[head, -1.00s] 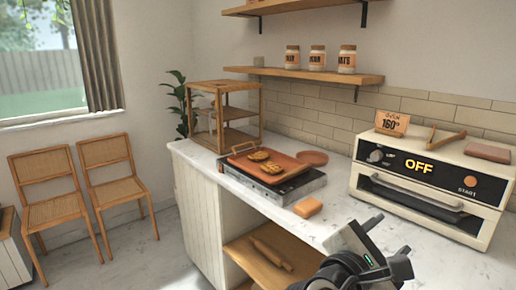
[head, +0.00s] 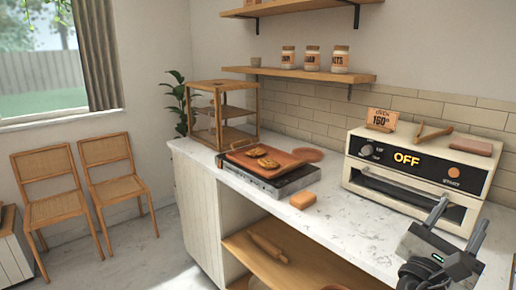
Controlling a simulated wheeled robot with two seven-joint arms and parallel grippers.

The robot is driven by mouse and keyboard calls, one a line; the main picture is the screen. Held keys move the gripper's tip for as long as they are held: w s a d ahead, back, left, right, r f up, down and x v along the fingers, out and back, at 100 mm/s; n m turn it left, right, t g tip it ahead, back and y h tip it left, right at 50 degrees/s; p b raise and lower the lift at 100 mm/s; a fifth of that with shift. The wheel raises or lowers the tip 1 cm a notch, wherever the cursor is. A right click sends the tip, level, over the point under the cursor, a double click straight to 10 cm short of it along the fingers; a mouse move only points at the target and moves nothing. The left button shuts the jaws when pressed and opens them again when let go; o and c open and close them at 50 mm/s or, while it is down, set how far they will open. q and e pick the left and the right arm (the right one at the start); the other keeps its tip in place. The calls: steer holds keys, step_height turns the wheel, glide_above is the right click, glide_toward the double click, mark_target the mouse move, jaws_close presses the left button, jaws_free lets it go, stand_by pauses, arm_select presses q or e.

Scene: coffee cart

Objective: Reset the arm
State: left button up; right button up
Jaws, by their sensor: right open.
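My right gripper (head: 458,222) shows at the lower right in the head view, in front of the oven (head: 420,170). Its two fingers point up and stand apart, with nothing between them. The oven is cream and black, and its display reads OFF. My left gripper is not in view.
A wooden rack (head: 222,112) stands behind. A rolling pin (head: 268,247) lies on the lower shelf.

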step_height(320, 180, down, 16)
steer(key=w+t+y, duration=0.1)
steer(key=y, duration=0.9)
steer(key=s+a+f+m+g+y, duration=0.1)
steer(key=s+a+f+m+y, duration=0.15)
steer(key=f, duration=0.45)
steer(key=s+a+f+m+g+y, duration=0.1)
steer(key=s+f+m+g+y, duration=0.15)
steer(key=f, duration=0.35)
steer(key=s+a+f+m+g+y, duration=0.1)
steer(key=s+a+f+m+y, duration=0.1)
steer(key=s+f+m+y, duration=0.25)
steer(key=s+a+f+m+g+y, duration=0.1)
steer(key=s+a+f+m+y, duration=0.2)
steer(key=s+m, duration=0.4)
steer(key=a+m+t, duration=0.1)
steer(key=a+m, duration=0.2)
steer(key=a, duration=0.7)
steer(key=shift+w+m+h, duration=0.15)
steer(key=shift+m+h, duration=0.2)
steer(key=shift+r, duration=0.1)
